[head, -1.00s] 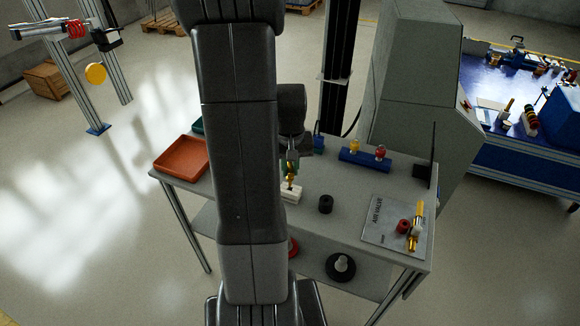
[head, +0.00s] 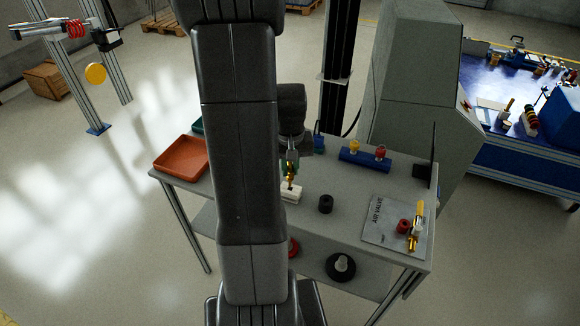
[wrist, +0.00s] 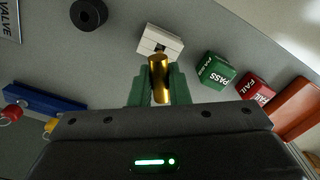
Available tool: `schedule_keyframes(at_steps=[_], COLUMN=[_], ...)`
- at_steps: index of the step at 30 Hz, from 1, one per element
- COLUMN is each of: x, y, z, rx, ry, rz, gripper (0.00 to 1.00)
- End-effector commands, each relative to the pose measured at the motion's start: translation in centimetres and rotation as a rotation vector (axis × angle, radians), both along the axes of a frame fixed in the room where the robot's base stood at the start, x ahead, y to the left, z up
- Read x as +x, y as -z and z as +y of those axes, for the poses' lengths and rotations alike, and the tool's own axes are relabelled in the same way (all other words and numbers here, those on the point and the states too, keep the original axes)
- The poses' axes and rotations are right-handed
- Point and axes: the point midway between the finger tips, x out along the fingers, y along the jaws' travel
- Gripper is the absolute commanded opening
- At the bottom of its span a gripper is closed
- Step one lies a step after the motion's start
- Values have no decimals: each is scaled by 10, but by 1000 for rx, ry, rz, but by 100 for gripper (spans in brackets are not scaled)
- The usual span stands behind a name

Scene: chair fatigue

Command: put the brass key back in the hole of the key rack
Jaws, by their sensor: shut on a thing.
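My gripper (wrist: 160,88) is shut on the brass key (wrist: 159,80), a golden cylinder with its far end pointing at a small white block with a dark hole, the key rack (wrist: 172,42). In the wrist view the key's end overlaps the near edge of the rack, just short of the hole. In the head view the key (head: 289,172) is upright over the white rack (head: 291,195). I cannot tell whether its hidden lower tip is in the hole.
Green PASS (wrist: 215,70) and red FAIL (wrist: 255,86) blocks stand beside the rack. A black ring (head: 326,204) and a blue holder with yellow and red pieces (head: 364,163) are to the right. An orange tray (head: 181,157) is at the left.

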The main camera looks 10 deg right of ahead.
Motion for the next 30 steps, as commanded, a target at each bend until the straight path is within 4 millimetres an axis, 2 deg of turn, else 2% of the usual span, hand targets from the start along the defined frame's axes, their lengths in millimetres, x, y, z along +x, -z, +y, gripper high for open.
schedule_keyframes(at_steps=[30], x=[0], y=[23], z=[0], rx=[0], ry=[0], rz=[0], gripper=[0])
